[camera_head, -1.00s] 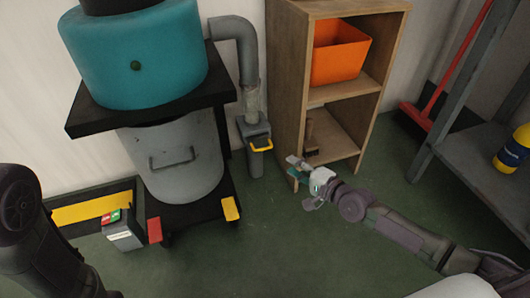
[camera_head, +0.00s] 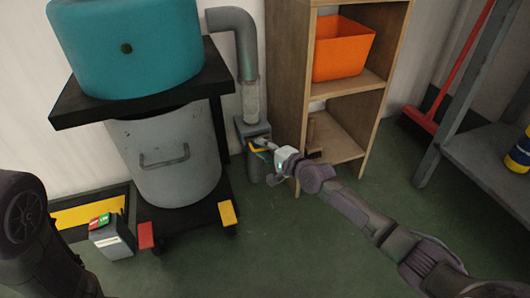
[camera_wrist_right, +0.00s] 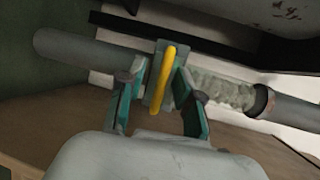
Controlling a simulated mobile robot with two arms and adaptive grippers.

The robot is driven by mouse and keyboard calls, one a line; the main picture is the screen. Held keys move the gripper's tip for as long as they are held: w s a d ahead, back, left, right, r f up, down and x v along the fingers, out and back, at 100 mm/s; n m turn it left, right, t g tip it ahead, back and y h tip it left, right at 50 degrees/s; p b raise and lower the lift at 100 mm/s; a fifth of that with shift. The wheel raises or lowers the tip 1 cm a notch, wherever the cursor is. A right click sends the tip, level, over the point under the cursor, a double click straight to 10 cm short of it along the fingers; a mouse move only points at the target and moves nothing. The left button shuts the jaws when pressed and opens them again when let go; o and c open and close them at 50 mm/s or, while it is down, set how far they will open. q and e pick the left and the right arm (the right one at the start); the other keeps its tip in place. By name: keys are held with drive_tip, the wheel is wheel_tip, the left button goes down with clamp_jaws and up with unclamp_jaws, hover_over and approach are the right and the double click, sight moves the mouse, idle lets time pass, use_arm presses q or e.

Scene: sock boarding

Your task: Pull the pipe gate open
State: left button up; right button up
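The pipe gate is a grey box (camera_head: 245,130) at the foot of the grey pipe, with a yellow handle (camera_head: 258,149) on its front. My right gripper (camera_head: 266,152) is at that handle and partly covers it. In the right wrist view the yellow handle (camera_wrist_right: 163,78) stands between the two green-grey fingers of my right gripper (camera_wrist_right: 159,88). The fingers are apart, with a gap visible on both sides of the handle. The gate plate (camera_wrist_right: 155,62) shows behind the handle. My left arm shows at the left edge, but its gripper is out of view.
The teal-topped collector with a grey drum (camera_head: 165,155) stands left of the gate. A wooden shelf (camera_head: 288,95) with an orange bin (camera_head: 342,48) stands close on the right. A grey control box (camera_head: 112,238) sits at lower left. Green floor in front is open.

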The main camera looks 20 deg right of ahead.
clamp_jaws()
idle(0.3)
drive_tip(key=shift+s+p, duration=0.25)
drive_tip(key=shift+p, duration=0.1)
drive_tip(key=s+p, duration=0.4)
drive_tip(key=s, duration=0.2)
drive_tip(key=shift+s+d+p, duration=0.15)
drive_tip(key=shift+p, duration=0.2)
drive_tip(key=shift+f, duration=0.1)
